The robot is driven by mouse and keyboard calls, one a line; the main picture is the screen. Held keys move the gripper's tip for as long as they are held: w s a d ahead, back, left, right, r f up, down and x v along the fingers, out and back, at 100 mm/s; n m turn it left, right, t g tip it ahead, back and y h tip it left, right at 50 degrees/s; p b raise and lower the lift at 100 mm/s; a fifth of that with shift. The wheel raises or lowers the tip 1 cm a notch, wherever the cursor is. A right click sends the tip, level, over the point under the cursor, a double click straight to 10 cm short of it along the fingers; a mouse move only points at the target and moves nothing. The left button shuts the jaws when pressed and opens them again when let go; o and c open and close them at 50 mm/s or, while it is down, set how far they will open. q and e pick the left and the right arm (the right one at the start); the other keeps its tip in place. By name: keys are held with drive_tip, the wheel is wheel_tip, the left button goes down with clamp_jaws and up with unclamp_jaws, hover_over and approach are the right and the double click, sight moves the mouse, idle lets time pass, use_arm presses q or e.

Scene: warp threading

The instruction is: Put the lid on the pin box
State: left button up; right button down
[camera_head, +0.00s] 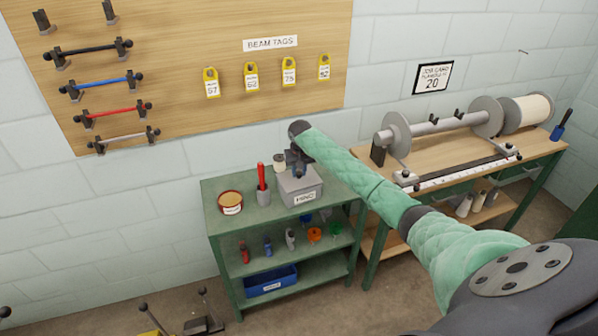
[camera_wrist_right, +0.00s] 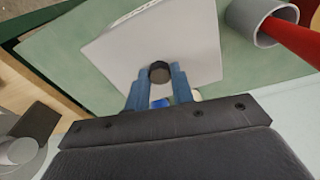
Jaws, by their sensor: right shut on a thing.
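The grey pin box (camera_head: 304,192), with a white label on its front, stands on the green shelf unit's top. My right gripper (camera_head: 299,169) is directly over it, pointing down. In the right wrist view the pale grey square lid (camera_wrist_right: 195,45) lies under the fingers, with a dark round knob (camera_wrist_right: 159,73) at its middle. The blue fingers of my right gripper (camera_wrist_right: 159,84) are shut on that knob. The lid covers the box top from above; whether it is fully seated or just above the rim I cannot tell. My left gripper is out of view.
On the green shelf top (camera_head: 223,222), a grey cup (camera_head: 263,197) with a red tool stands beside the box, and a round tin (camera_head: 230,203) is further left. A small spool (camera_head: 279,162) is behind. Small items and a blue bin (camera_head: 270,282) fill lower shelves.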

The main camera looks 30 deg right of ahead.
drive_tip(key=shift+f+p, duration=0.1)
drive_tip(key=shift+p, duration=0.25)
idle(0.6)
drive_tip(key=c, duration=0.6)
unclamp_jaws()
drive_tip(key=shift+c, duration=0.2)
